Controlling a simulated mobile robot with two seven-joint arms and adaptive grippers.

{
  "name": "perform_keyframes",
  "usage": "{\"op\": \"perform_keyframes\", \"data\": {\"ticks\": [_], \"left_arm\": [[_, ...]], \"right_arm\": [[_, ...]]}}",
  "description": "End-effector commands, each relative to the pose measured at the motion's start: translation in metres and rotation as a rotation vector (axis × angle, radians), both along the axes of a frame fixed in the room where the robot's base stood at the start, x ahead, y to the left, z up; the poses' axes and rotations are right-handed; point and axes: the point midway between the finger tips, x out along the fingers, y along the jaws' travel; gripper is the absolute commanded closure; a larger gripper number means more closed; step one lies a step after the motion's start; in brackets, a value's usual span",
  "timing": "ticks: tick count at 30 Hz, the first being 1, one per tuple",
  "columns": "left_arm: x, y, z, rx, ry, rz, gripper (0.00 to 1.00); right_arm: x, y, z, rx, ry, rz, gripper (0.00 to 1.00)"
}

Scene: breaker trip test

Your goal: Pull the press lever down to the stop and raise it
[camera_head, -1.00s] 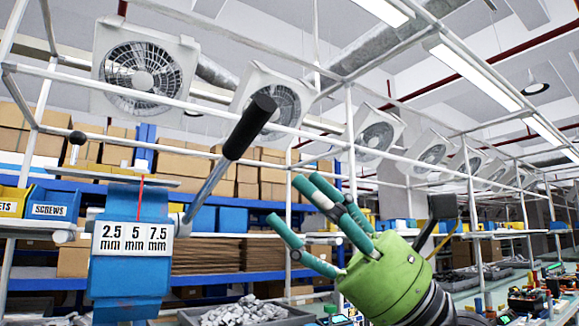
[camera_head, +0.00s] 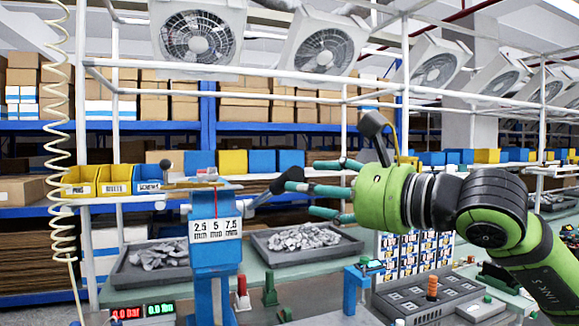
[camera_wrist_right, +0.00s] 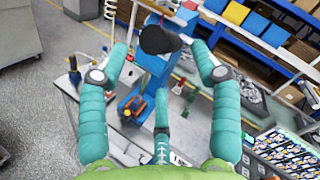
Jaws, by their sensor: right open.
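The blue press (camera_head: 214,250) stands on the bench, with a scale plate (camera_head: 215,230) marked 2.5, 5 and 7.5 mm. Its press lever (camera_head: 285,182) slopes up to the right from the press, with a thick black grip. My right gripper (camera_head: 312,188) comes in from the right with its teal fingers spread around the grip's end. In the right wrist view, the black grip (camera_wrist_right: 160,40) shows end-on between the open fingers (camera_wrist_right: 158,62). I cannot tell whether any finger touches it. My left gripper is not in view.
Grey trays of metal parts (camera_head: 305,240) stand behind the press. Yellow and blue bins (camera_head: 115,180) are at the left. A coiled cable (camera_head: 62,150) hangs at far left. A red-tipped toggle (camera_head: 242,290) and a blue fixture (camera_head: 355,288) stand near the press.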

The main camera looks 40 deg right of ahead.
Motion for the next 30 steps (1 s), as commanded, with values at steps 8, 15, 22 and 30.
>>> {"op": "perform_keyframes", "data": {"ticks": [8,15,22,30], "left_arm": [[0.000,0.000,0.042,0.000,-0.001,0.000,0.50],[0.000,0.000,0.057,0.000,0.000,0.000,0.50],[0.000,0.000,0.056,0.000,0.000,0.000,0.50],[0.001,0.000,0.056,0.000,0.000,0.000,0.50]], "right_arm": [[0.035,0.011,0.006,0.000,-0.001,0.006,0.36],[0.055,0.015,0.003,0.002,-0.002,0.005,0.36],[0.057,0.015,0.000,0.000,-0.003,0.002,0.36],[0.057,0.015,0.000,0.000,-0.004,0.003,1.00]]}}
